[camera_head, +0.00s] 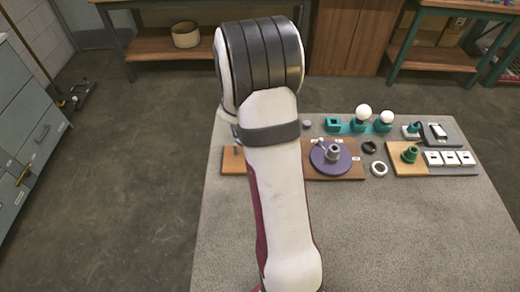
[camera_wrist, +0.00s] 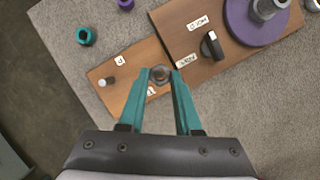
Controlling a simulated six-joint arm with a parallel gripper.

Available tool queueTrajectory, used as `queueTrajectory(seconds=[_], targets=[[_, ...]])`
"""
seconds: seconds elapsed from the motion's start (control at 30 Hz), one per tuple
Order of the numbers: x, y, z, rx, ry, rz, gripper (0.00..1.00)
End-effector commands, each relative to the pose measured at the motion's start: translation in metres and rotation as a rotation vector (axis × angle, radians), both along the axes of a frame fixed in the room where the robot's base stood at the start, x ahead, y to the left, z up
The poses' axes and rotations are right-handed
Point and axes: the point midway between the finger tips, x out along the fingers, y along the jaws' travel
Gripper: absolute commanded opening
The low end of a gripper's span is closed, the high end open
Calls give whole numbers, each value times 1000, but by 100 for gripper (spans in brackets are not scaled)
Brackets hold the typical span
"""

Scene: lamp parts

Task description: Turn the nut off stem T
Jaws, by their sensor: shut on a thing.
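In the wrist view my gripper (camera_wrist: 161,75) has its two teal fingers shut on a grey nut (camera_wrist: 159,76), which sits over a wooden board (camera_wrist: 125,80). The stem under the nut is hidden. A second, pale-topped stem (camera_wrist: 106,82) stands on the left of the same board. Small white labels (camera_wrist: 119,62) lie on the board; their letters are too small to read surely.
A brown board (camera_wrist: 180,20) with a black switch (camera_wrist: 209,46) and a purple disc (camera_wrist: 237,24) adjoins on the right. A teal ring (camera_wrist: 85,37) lies on the grey table at upper left. Lamp parts, including a white bulb (camera_head: 363,111), stand further right. The table's front is clear.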

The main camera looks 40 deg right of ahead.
Motion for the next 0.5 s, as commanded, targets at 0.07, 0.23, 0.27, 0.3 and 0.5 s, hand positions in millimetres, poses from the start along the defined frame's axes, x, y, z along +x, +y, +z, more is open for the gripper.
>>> queueTrajectory(seconds=[0.07,0.23,0.27,0.3,0.5], targets=[[0,0,7,0,-3,-1,0],[0,0,14,1,-1,2,0],[0,0,15,1,0,1,0],[0,0,15,1,0,1,0],[0,0,17,1,-2,1,0]])
